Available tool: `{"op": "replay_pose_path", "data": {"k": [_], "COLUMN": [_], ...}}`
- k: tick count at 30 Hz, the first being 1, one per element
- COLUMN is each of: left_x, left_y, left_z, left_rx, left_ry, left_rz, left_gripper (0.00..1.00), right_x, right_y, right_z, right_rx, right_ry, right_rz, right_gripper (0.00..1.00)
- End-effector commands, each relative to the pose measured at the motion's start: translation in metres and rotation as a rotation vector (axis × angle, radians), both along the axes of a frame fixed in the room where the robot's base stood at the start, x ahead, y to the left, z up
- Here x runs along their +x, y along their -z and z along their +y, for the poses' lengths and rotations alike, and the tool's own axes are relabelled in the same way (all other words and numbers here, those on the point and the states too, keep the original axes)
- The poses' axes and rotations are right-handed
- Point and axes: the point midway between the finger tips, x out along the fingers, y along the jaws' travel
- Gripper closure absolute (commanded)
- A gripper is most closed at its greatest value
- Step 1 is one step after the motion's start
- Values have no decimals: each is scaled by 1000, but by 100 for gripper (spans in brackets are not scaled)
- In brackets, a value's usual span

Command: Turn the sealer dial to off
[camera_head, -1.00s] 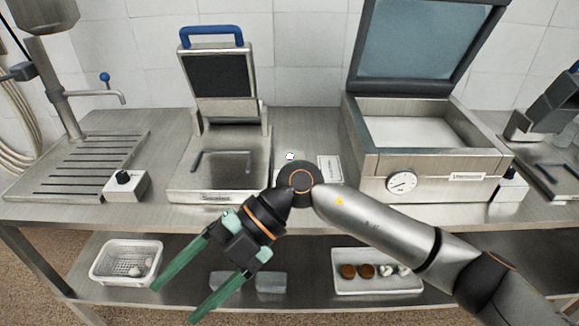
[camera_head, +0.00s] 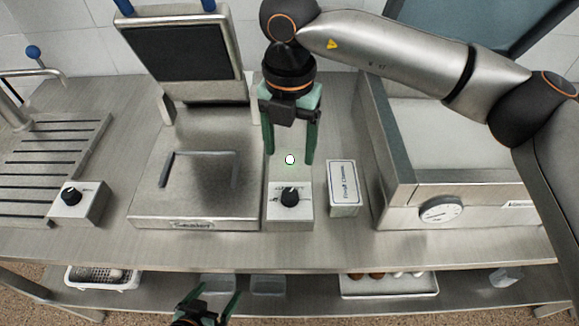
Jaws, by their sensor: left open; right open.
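A small white control box (camera_head: 290,214) with a black dial (camera_head: 290,197) stands on the counter, just right of the hinged press machine (camera_head: 145,205). The text above the dial is too small to read, and I cannot tell its setting. My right gripper (camera_head: 290,161) points down, open and empty, just behind this box, with one finger on each side above the dial in the picture. I see no contact with the dial. My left gripper (camera_head: 211,296) is open and empty at the bottom edge, in front of the counter. The press's front label is too small to read surely.
A similar dial box (camera_head: 92,208) stands left of the press. A small framed card (camera_head: 343,188) is right of the near box. A lower shelf holds a white basket (camera_head: 77,279) and a tray (camera_head: 390,292).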

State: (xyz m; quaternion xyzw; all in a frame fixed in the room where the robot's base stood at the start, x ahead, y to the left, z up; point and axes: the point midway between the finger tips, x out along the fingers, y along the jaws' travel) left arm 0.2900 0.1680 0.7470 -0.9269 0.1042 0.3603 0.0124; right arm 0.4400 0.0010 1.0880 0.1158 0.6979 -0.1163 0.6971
Motion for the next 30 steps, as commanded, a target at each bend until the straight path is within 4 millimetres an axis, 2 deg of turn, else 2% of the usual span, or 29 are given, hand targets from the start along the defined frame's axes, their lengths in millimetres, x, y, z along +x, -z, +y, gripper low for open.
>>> {"op": "replay_pose_path", "data": {"k": [5, 15, 19, 24, 30], "left_x": [-3, -4, -4, -4, -4], "left_y": [-2, -15, -18, -20, -20], "left_z": [0, 0, 0, 0, 0], "left_rx": [0, 0, 0, 0, 0], "left_ry": [0, 0, 0, 0, 0], "left_rz": [7, 10, 10, 10, 9], "left_gripper": [0, 0, 0, 0, 0], "right_x": [-1, -1, -2, -1, -1], "right_y": [17, 84, 105, 121, 125], "right_z": [-1, -1, -1, 0, 0], "right_rx": [-3, -1, -2, -1, 1], "right_ry": [1, 1, 0, 0, -1], "right_rz": [4, 6, 5, 3, 2], "right_gripper": [28, 28, 28, 28, 28]}}
